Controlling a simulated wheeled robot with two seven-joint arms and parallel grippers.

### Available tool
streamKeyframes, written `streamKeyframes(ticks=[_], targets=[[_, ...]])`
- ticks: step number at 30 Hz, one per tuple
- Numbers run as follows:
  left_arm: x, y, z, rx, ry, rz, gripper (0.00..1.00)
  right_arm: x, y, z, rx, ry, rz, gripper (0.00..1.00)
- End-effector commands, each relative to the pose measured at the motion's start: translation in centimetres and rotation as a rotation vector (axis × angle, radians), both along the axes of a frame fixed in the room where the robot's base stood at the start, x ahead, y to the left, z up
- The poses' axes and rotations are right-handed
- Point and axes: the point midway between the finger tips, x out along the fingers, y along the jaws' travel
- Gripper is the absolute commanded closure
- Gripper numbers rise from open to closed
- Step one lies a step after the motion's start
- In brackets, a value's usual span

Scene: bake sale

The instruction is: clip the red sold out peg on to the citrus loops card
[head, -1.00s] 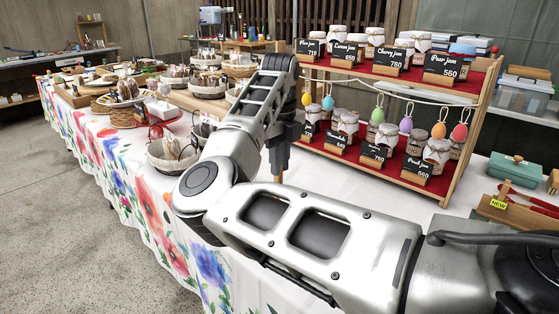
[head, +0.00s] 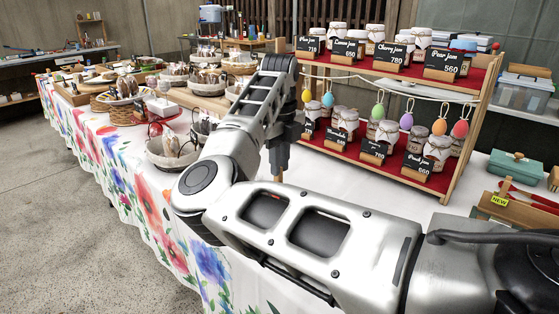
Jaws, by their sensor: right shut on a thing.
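My right gripper (head: 278,160) points down over the white table, left of the jam stand. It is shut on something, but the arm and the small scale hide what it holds. The red sold out peg cannot be made out in this view. The citrus loops card cannot be picked out either; the small writing by the bagged goods in the baskets (head: 158,160) is unreadable, and my right arm covers part of that area. My left gripper is not in view.
A two-tier wooden stand (head: 464,150) holds jam jars, black price cards and a string of coloured eggs (head: 406,121). A green box (head: 515,167) and a wooden box with red items (head: 503,210) stand at the right. White tablecloth is bare around the gripper.

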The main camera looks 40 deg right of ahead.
Motion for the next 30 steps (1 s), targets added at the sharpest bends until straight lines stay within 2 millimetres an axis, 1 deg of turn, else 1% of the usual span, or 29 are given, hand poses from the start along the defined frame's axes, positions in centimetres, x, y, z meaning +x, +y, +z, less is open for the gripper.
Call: streamKeyframes(ticks=[3,18,30], targets=[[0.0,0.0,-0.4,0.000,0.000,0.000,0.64,0.0,0.0,-0.5,0.000,0.000,0.000,1.00],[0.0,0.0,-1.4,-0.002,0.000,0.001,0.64,0.0,0.0,-2.0,0.000,0.000,0.000,1.00],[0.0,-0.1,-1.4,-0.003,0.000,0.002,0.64,0.0,0.0,-2.1,0.000,0.000,0.000,1.00]])
